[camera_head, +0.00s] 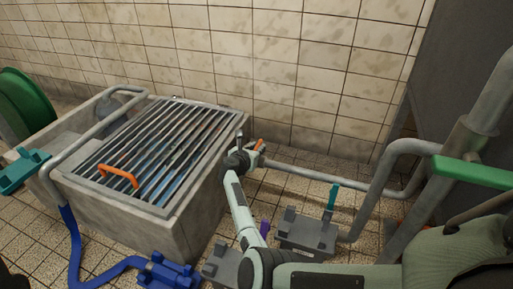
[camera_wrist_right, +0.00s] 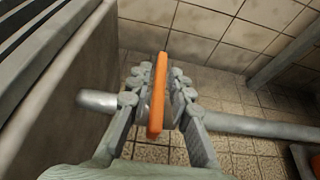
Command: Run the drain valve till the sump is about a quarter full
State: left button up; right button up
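The sump is a grey concrete basin (camera_head: 205,215) under a metal slat grate (camera_head: 150,140) with an orange handle (camera_head: 119,178). Bluish, shiny patches show between the slats; the water level cannot be told. A grey pipe (camera_head: 325,174) runs along the floor to the sump's right side. On it sits the drain valve with an orange lever (camera_wrist_right: 158,95). My right gripper (camera_head: 250,152) is at this valve, and in the right wrist view its fingers (camera_wrist_right: 157,88) close in on both sides of the lever. My left gripper is not in view.
A blue hose (camera_head: 75,250) and blue block (camera_head: 168,272) lie at the front left. A grey block with a teal lever (camera_head: 332,197) stands right of my right arm. Thick grey pipes (camera_head: 375,190) rise at the right. The tiled wall (camera_head: 300,70) is behind.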

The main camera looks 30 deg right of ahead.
grip_shut()
